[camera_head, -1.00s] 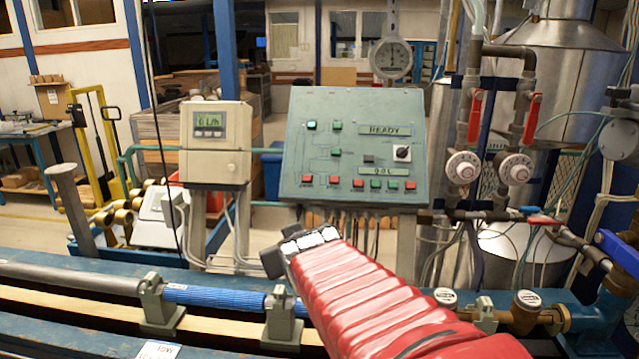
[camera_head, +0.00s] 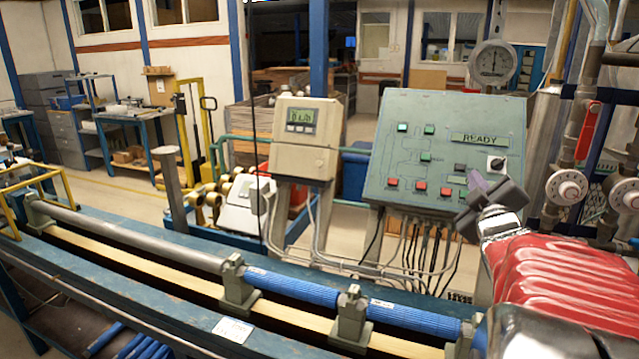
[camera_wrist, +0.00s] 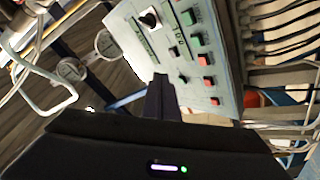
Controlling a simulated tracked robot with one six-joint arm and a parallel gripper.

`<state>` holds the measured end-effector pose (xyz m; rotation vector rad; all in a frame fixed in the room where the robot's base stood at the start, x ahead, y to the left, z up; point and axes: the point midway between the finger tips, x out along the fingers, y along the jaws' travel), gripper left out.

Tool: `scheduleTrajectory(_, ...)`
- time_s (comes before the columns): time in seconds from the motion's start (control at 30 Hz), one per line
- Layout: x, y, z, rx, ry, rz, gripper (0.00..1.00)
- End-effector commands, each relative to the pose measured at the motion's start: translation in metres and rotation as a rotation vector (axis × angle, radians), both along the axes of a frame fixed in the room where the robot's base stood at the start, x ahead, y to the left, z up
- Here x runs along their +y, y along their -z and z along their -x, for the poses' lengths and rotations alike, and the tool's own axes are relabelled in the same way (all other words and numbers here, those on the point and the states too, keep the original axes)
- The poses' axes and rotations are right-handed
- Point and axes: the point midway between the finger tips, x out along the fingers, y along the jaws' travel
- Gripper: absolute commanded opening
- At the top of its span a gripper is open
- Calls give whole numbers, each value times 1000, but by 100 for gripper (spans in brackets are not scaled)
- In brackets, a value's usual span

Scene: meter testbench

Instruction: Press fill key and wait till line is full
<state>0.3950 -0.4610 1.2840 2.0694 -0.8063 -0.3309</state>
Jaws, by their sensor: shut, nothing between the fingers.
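The green control panel (camera_head: 440,150) stands behind the bench, right of centre in the head view. Its upper display reads READY (camera_head: 478,140). Red and green keys run along its lower edge, such as a red key (camera_head: 420,188); I cannot read their labels. My gripper (camera_head: 480,182) is in front of the panel's lower right part and hides some keys and the lower display. In the wrist view the panel (camera_wrist: 150,45) is tilted, and my shut, empty gripper (camera_wrist: 161,80) points at its lower area. I cannot tell whether the fingertips touch it.
A beige flow meter box (camera_head: 305,140) stands left of the panel. A blue pipe (camera_head: 300,288) in clamps runs along the bench in front. A round gauge (camera_head: 492,62) and a red-handled valve (camera_head: 587,130) are at the right.

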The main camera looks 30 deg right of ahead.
Motion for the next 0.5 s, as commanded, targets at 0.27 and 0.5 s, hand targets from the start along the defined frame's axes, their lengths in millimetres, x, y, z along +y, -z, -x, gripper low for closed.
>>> scheduleTrajectory(0.27, 1, 1, -3, 0, -5, -2, 0)
scheduleTrajectory(0.5, -6, 10, -10, 0, -6, -5, 0)
